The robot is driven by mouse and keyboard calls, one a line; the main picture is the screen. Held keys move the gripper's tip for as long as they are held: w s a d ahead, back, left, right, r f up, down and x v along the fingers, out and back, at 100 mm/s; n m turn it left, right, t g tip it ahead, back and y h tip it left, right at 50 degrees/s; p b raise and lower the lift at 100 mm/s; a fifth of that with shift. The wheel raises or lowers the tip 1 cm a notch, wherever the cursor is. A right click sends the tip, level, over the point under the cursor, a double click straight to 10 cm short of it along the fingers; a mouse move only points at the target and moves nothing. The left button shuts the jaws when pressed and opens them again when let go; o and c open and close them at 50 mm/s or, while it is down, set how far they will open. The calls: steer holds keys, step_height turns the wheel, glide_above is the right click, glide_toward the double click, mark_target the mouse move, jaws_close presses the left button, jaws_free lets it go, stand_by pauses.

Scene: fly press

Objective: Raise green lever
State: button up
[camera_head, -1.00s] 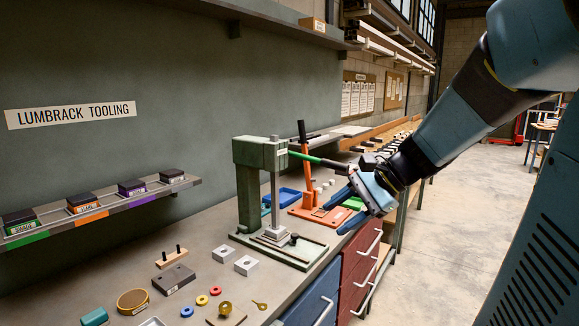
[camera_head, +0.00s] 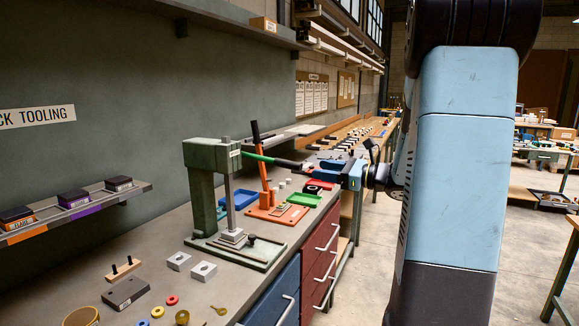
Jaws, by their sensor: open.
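The green press (camera_head: 203,185) stands on the bench, with a square column, a head and a vertical ram. Its green lever (camera_head: 258,157) sticks out to the right from the head, sloping slightly down, and ends in a black grip (camera_head: 289,163). My gripper (camera_head: 318,170) is open at the outer end of that grip, with its blue fingers coming from the right. The grip's end runs in among the fingers; I cannot tell whether they touch it.
An orange press (camera_head: 265,185) with an upright black-tipped lever stands just behind. Blue and green trays (camera_head: 304,199) lie near it. Two grey blocks (camera_head: 179,261) and small coloured rings lie in front.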

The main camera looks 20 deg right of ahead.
mark_target(289, 165)
steer(key=x, duration=1.1)
steer(key=shift+w+a, duration=0.15)
steer(key=shift+c, duration=0.5)
jaws_close()
